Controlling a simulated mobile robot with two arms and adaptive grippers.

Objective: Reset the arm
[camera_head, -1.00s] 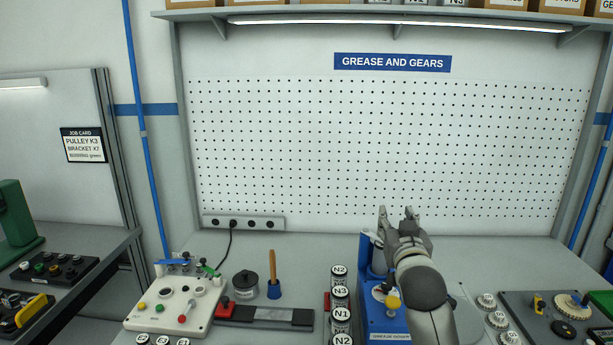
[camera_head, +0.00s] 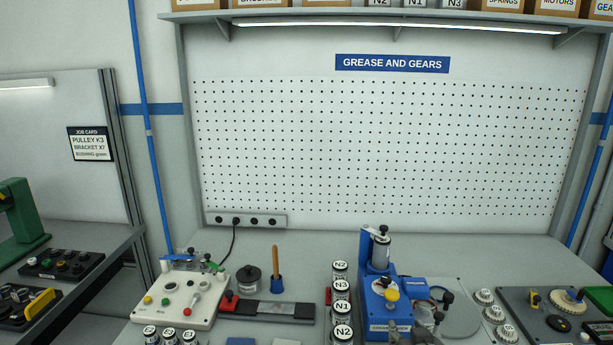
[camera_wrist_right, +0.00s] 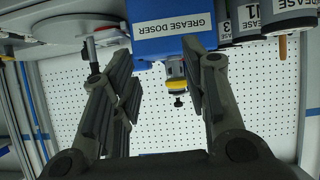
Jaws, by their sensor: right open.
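My right gripper (camera_head: 412,337) shows only in part at the bottom edge of the head view, in front of the blue grease doser (camera_head: 380,290). In the right wrist view my right gripper (camera_wrist_right: 158,68) has its two fingers spread apart, with nothing held between them. The blue grease doser body (camera_wrist_right: 172,38) with its label shows beyond the fingers, and a yellow knob (camera_wrist_right: 177,84) appears in the gap between them. I cannot tell how far the fingers are from the doser. My left gripper is not in view.
Several grease cans (camera_head: 342,308) stand in a row left of the doser. A white control box (camera_head: 180,300) and a brush in a blue holder (camera_head: 275,285) stand further left. Gears on a dark tray (camera_head: 560,305) lie at right.

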